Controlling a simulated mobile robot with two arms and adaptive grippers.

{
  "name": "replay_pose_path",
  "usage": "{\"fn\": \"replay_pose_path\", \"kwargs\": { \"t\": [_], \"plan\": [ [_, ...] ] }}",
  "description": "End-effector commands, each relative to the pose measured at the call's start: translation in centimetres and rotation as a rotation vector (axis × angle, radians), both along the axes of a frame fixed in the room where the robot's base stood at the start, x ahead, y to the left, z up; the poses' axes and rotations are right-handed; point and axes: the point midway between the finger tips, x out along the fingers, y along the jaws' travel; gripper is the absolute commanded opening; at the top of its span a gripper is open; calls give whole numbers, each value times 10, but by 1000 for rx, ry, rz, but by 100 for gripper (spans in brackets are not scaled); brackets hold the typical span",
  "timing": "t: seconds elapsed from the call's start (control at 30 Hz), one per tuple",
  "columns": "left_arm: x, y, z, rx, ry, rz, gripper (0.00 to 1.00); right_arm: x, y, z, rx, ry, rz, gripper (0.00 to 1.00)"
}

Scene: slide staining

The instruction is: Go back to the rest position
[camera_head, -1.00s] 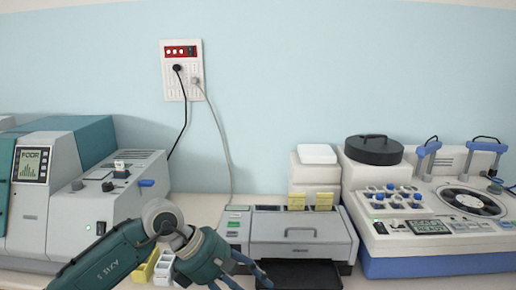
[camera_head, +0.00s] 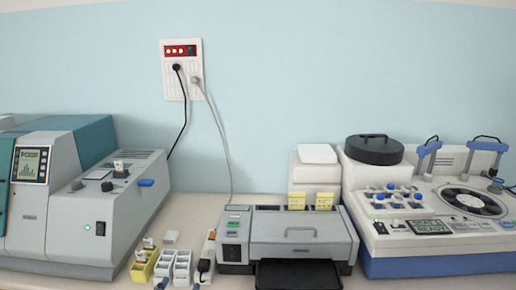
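Neither of my grippers shows in the head view now, and no arm link is visible. The bench (camera_head: 203,207) between the machines is unobstructed by my arms. A grey slide stainer (camera_head: 297,228) with a dark tray (camera_head: 298,275) at its front stands in the middle. Yellow slide racks (camera_head: 325,201) sit at its back. A yellow holder (camera_head: 142,266) and white holders (camera_head: 182,268) with small items in them stand to its left.
A teal and grey analyser (camera_head: 120,205) stands at the left. A white and blue machine (camera_head: 440,225) stands at the right. White boxes (camera_head: 314,172) are behind the stainer. Two cords (camera_head: 183,130) hang from a wall panel (camera_head: 180,60).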

Motion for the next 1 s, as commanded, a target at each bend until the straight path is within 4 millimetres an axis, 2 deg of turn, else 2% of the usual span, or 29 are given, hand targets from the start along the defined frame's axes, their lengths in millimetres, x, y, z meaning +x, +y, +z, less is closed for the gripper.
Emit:
{"fn": "replay_pose_path", "kwargs": {
  "t": [0.03,0.1,0.2,0.3,0.4,0.67,0.7,0.8,1.0],
  "plan": [
    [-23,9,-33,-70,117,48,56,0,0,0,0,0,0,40],
    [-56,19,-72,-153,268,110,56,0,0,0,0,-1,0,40],
    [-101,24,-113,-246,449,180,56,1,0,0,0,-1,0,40],
    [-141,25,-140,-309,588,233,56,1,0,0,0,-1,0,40],
    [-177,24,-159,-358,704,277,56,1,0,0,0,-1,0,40],
    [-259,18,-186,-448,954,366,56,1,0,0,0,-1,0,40],
    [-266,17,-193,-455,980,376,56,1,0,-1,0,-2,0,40],
    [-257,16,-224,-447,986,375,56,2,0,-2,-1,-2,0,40],
    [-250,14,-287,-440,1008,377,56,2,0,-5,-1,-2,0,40]
  ]
}}
